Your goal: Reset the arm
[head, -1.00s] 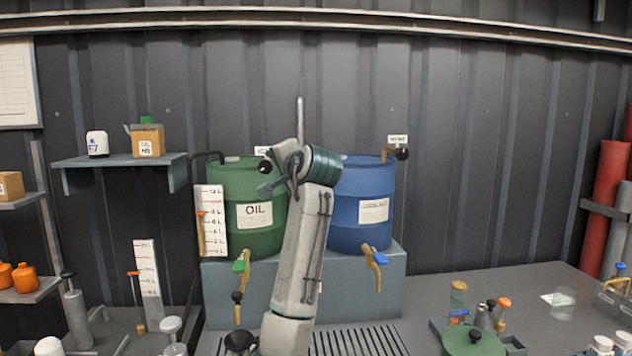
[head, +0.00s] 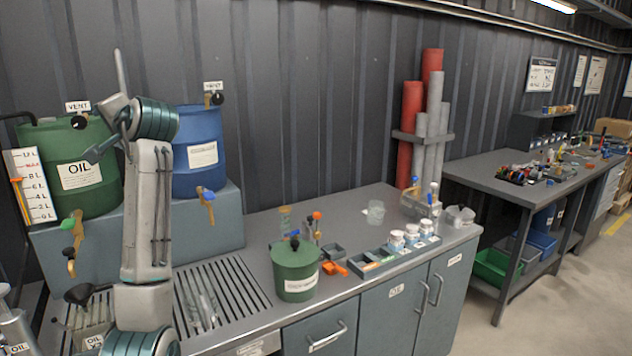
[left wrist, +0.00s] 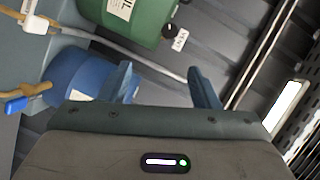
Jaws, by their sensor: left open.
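My left arm stands raised at the left of the head view, in front of the oil drum and the blue drum. Its left gripper (head: 105,108) is high beside the green oil drum (head: 75,180). In the left wrist view the left gripper (left wrist: 165,86) has its two fingers spread, with nothing between them. That view looks tilted toward the drums and the wall. My right gripper is not in view.
The blue drum (head: 200,155) stands on the raised block (head: 225,225). A green pot (head: 295,270), a tray of small jars (head: 385,262) and small tools are on the bench. Red tubes (head: 411,130) stand at the back. A second table (head: 475,170) is at the right.

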